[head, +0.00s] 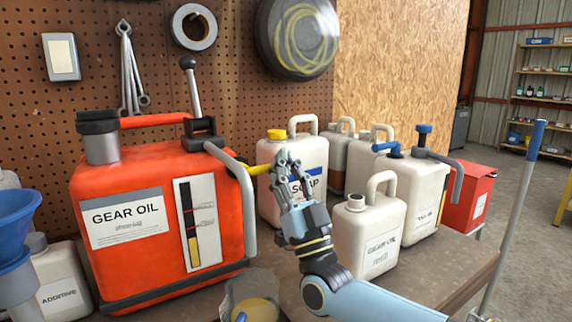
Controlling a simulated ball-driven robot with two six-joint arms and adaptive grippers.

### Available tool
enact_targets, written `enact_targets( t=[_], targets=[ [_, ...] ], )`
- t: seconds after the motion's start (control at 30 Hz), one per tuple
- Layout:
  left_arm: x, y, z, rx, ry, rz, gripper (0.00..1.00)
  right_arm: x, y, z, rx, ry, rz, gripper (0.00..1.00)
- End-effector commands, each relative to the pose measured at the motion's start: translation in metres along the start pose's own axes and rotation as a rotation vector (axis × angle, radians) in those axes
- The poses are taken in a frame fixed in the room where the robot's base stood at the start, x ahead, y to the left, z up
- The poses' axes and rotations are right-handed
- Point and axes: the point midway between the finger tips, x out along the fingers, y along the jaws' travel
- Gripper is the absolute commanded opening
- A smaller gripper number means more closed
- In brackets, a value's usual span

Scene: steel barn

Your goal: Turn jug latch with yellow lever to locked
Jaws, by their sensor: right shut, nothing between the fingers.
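The yellow lever (256,169) is a short bar at the right side of the orange gear oil jug (130,180). It points roughly level to the right, in front of the white soap jug (272,195). Which jug its latch belongs to, and any lock marking, I cannot make out. My right gripper (285,167) is shut and empty, with its fingers at the lever's right end. Whether they touch the lever I cannot tell. The fingers and wrist hide part of the soap jug.
A white gear oil refill jug (370,238) stands close right of my right wrist. More jugs, one with a blue-handled tap (424,132), stand behind it. A grey pipe (238,185) bends down beside the orange jug. A blue funnel (18,215) is at far left.

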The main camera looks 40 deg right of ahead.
Motion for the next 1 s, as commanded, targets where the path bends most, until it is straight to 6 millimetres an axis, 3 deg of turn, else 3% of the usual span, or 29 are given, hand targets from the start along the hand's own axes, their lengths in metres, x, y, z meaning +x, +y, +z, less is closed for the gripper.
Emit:
enact_targets(
  t=[0.23,0.63,1.0],
  targets=[
    [0.0,-0.002,0.001,0.001,-0.001,-0.002,0.0,-0.01,0.0,0.002,-0.002,-0.008,0.0,0.0],
    [0.0,0.0,0.0,0.0,0.0,0.0,0.0,-0.069,0.0,0.001,0.0,-0.004,0.001,0.0],
    [0.0,0.0,0.0,0.0,0.0,0.0,0.0,-0.076,0.0,0.0,0.0,0.0,0.0,0.0]
  ],
)
